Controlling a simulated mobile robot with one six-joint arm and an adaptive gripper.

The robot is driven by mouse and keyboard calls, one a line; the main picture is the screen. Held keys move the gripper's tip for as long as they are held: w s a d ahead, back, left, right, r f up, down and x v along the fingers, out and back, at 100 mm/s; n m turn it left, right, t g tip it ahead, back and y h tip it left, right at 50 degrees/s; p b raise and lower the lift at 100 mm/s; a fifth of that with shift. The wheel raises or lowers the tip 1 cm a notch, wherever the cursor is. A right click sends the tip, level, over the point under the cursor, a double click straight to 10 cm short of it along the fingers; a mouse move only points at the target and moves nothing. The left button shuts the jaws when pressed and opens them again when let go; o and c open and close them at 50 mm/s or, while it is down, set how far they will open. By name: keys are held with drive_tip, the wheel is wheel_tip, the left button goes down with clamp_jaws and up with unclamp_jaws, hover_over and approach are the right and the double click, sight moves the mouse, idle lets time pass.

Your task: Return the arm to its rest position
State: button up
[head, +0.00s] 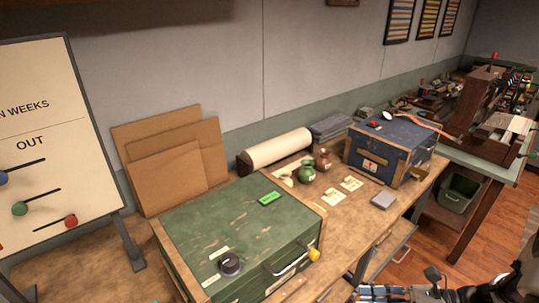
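Parts of my arm show at the bottom right edge of the head view, low in front of the workbench (88,272). A small dark end with short prongs, which looks like my gripper (437,283), sits among them. It is small and partly cut off by the frame edge, so I cannot tell whether it is open or shut. I see no object held there. It appears apart from the bench and the things on it.
A green chest (240,225) and a blue chest (385,155) stand on the bench, with small vases (306,172) and cards between. A board (55,130) stands left. An open drawer (388,250) juts out near my arm. A green bin (458,192) sits under the right table.

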drive_tip(key=s+a+r+n+h, duration=0.5)
drive_tip(key=r+n, duration=0.3)
drive_tip(key=n, duration=0.5)
drive_tip(key=s+a+r+n+h, duration=0.5)
drive_tip(key=r+n+h, duration=0.3)
drive_tip(key=n, duration=0.6)
drive_tip(key=shift+s+a+r, duration=0.15)
drive_tip(key=shift+s+r, duration=0.45)
drive_tip(key=shift+r, duration=0.15)
